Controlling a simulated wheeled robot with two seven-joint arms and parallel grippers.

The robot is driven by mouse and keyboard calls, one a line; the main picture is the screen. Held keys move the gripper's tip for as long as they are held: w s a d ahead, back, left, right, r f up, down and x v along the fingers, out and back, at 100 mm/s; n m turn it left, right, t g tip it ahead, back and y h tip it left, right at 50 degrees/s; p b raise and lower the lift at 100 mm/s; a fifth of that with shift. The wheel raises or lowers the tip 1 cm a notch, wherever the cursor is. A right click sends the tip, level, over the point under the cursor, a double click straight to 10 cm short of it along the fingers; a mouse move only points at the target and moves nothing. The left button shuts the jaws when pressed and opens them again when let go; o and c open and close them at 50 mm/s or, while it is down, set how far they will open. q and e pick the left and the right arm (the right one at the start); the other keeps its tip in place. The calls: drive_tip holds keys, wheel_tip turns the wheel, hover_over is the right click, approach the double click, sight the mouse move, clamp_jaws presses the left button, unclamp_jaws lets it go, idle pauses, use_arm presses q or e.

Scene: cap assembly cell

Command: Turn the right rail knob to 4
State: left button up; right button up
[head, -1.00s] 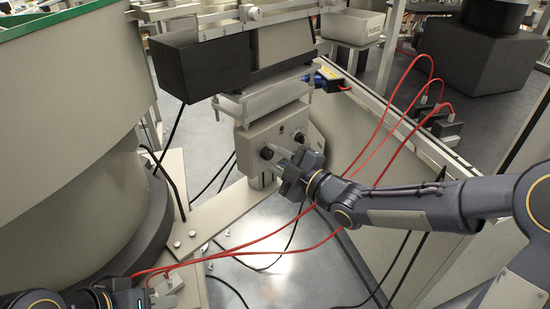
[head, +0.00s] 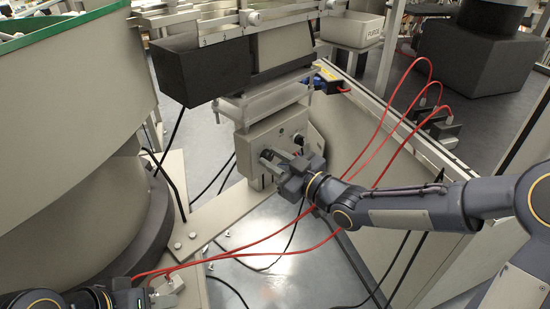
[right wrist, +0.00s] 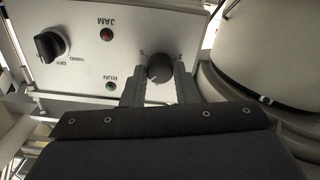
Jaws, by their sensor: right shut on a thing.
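The rail knob (right wrist: 159,68) is a round dark knob on a grey control box (head: 272,143); part of a number scale, with a 5, shows beside it. My right gripper (right wrist: 160,85) is shut on this knob, one finger on each side, in the right wrist view. In the head view my right gripper (head: 272,160) reaches the box front from the right, its fingers covering the knob. The knob's pointer is not clear to read. Part of my left gripper (head: 108,300) shows at the bottom left edge of the head view; its fingers are not clear.
A second black selector knob (right wrist: 50,46), marked OFF and HAND, and JAM (right wrist: 106,34) and RUN (right wrist: 111,86) lamps share the panel. A large round bowl (head: 70,150) stands left. Red cables (head: 375,145) loop behind my right arm.

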drive_tip(key=shift+m+p, duration=0.35)
drive_tip(key=shift+m, duration=1.25)
drive_tip(key=o, duration=1)
drive_tip(key=shift+d, duration=0.1)
drive_tip(key=p+v, duration=0.1)
drive_tip(key=v, duration=0.6)
drive_tip(key=shift+s+d+p, duration=0.25)
drive_tip(key=shift+p, duration=0.1)
